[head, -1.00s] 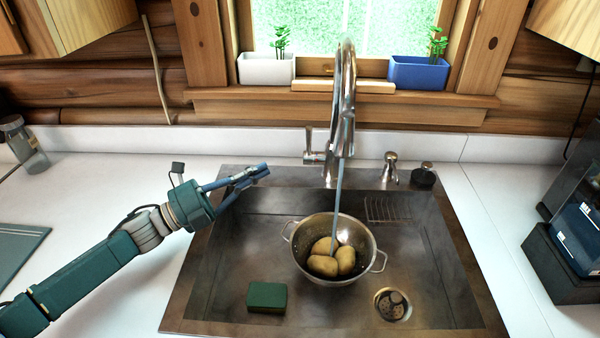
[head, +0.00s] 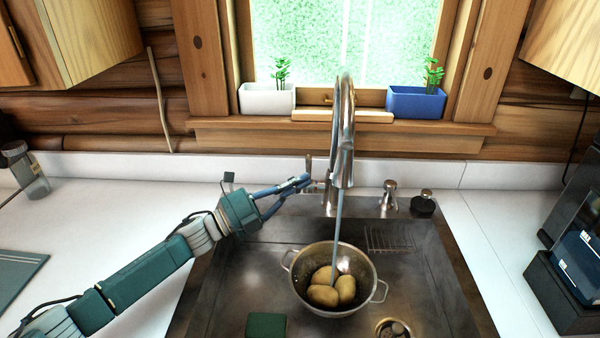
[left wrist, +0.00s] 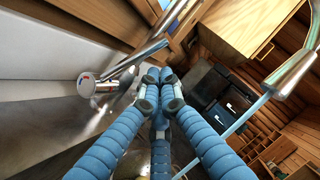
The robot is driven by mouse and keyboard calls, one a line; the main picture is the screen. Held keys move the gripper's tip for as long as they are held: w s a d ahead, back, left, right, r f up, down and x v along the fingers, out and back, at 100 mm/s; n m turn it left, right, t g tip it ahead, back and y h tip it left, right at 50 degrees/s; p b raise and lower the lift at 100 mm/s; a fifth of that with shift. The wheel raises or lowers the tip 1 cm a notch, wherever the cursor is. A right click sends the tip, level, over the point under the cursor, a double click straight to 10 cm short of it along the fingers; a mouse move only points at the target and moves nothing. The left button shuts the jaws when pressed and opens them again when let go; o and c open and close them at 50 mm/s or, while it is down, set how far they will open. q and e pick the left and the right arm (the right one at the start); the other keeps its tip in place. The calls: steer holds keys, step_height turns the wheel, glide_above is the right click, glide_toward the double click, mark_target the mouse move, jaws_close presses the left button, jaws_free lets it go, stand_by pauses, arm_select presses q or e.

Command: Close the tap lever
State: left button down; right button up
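The chrome tap (head: 343,130) stands behind the sink, and a stream of water runs from its spout. Its lever (head: 308,166) points upright on the left side of the tap, partly hidden by my gripper. In the left wrist view the lever (left wrist: 135,62) is a chrome bar slanting from a round hub with a red and blue mark. My left gripper (head: 305,182) is just in front of the lever, its blue fingertips drawn together with nothing seen between them. The fingertips (left wrist: 157,77) look close beside the lever; I cannot tell whether they touch. My right gripper is out of view.
A metal colander (head: 318,305) with potatoes (head: 325,293) sits in the sink (head: 270,255) under the water. A green sponge (head: 266,325) lies in the sink. A soap dispenser (head: 388,198) stands right of the tap. White and blue planters are on the windowsill.

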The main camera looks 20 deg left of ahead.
arm_select(q)
steer(key=shift+w+r, duration=0.15)
steer(key=shift+w, duration=0.45)
steer(key=w+n+p, duration=0.1)
steer(key=w+a+r+n+y+p, duration=0.1)
steer(key=p, duration=0.1)
steer(key=w+r+n+g+p, duration=0.1)
steer(key=p, duration=0.1)
steer(key=shift+w+a+r+y, duration=0.15)
steer(key=shift+w+y, duration=0.15)
steer(key=shift+w, duration=0.1)
steer(key=shift+s, duration=0.15)
